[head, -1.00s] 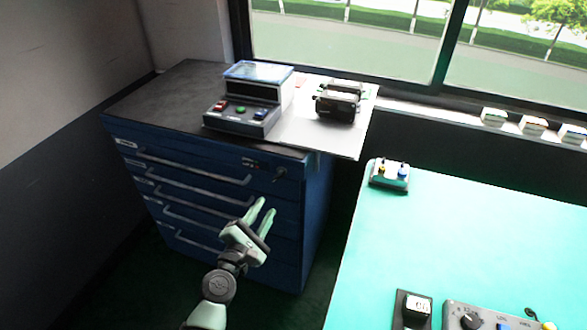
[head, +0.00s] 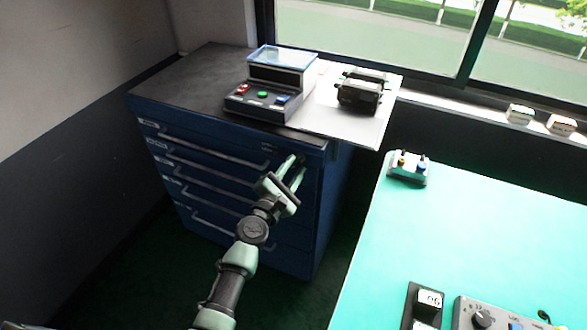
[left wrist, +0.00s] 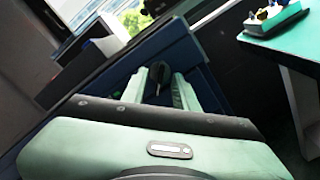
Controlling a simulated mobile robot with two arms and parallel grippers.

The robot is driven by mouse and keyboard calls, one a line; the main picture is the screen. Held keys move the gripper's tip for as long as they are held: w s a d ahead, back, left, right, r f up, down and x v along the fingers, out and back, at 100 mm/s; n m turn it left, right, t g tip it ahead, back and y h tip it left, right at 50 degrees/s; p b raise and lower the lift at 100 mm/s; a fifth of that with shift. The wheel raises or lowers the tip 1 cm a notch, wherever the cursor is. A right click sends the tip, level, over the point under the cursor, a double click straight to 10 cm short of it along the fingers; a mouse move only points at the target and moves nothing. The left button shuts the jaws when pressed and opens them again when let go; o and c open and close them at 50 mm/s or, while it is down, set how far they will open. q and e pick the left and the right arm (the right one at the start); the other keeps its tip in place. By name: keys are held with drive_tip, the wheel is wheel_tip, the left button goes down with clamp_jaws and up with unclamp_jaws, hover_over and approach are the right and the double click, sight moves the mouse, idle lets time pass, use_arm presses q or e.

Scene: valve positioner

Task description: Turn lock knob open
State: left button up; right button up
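The lock knob (left wrist: 158,80) is a small dark piece on the front of the blue drawer cabinet (head: 225,150). In the left wrist view it appears between my two pale green fingers, with a gap on each side. My left gripper (head: 297,163) is open and empty, its fingertips close to the upper right corner of the cabinet front; it also shows in the left wrist view (left wrist: 159,85). In the head view the fingers mostly cover the knob. I cannot tell how far the tips are from the cabinet face. My right gripper is not in view.
A control box (head: 270,82) with coloured buttons and a black device (head: 359,94) on a white sheet (head: 366,128) stand on the cabinet top. The sheet overhangs the right edge. A green table (head: 480,220) with small devices is at right. Dark floor lies between.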

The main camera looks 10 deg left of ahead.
use_arm(q)
clamp_jaws()
drive_tip(key=shift+m, duration=0.3)
drive_tip(key=m+p, duration=0.2)
drive_tip(key=m, duration=1.5)
drive_tip(key=shift+f, duration=0.1)
drive_tip(key=shift+m, duration=0.3)
unclamp_jaws()
